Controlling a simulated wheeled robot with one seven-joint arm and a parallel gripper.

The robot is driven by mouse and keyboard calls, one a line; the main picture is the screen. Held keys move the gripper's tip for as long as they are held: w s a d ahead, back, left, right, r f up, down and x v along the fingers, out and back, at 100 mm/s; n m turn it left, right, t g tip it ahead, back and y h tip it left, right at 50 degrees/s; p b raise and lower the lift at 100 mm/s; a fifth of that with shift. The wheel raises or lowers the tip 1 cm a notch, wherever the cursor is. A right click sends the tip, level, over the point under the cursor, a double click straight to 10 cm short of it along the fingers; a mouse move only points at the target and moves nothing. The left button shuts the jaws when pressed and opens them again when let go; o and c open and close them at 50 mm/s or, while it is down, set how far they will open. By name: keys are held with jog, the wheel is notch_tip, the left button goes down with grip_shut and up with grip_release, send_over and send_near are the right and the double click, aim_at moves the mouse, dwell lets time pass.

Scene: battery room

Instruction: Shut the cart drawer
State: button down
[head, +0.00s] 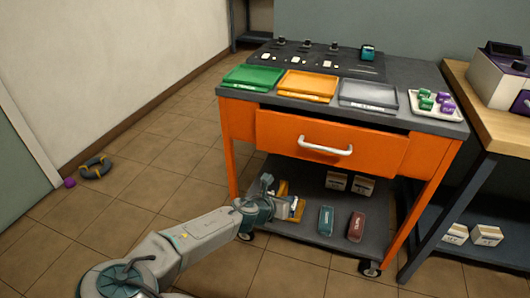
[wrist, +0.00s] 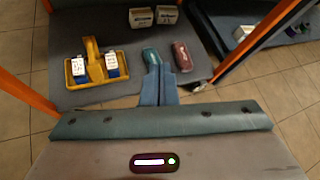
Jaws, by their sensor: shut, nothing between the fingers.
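The orange cart (head: 237,120) stands ahead in the head view. Its wide orange drawer (head: 380,150) sits under the top, with a pale bar handle (head: 325,147) across its front. The drawer front stands forward of the frame, with a dark gap along its upper edge, so it is partly open. My gripper (wrist: 158,72) is shut and empty in the wrist view. In the head view it is low at the cart's left front, below and left of the handle and apart from it. The drawer and handle are not visible in the wrist view.
The cart's lower shelf (wrist: 95,98) holds a yellow caddy (wrist: 90,62), a teal pack (wrist: 151,56), a red pack (wrist: 183,57) and white boxes. Trays line the cart top. A wooden-topped bench (head: 480,100) stands close on the right. Floor at left is mostly clear.

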jog(key=a+r+t+b, duration=0.2)
jog(key=a+r+t, duration=0.2)
jog(key=a+r, duration=0.15)
jog(key=n+t+y+b, duration=0.1)
jog(key=t+y+b, duration=0.1)
jog(key=t+y, duration=0.15)
send_near(268, 137)
jog(key=shift+t+h, duration=0.25)
jog(key=shift+h, duration=0.1)
jog(key=b+x, duration=0.2)
jog(key=x, duration=0.1)
jog(key=b+x, duration=0.1)
jog(key=x, duration=0.1)
jog(key=shift+w+f, duration=0.25)
jog(key=shift+f, duration=0.1)
jog(key=shift+w+d+r+b, duration=0.1)
jog(key=shift+w+d+b, duration=0.1)
jog(key=shift+w+b, duration=0.3)
jog(key=shift+w, duration=0.15)
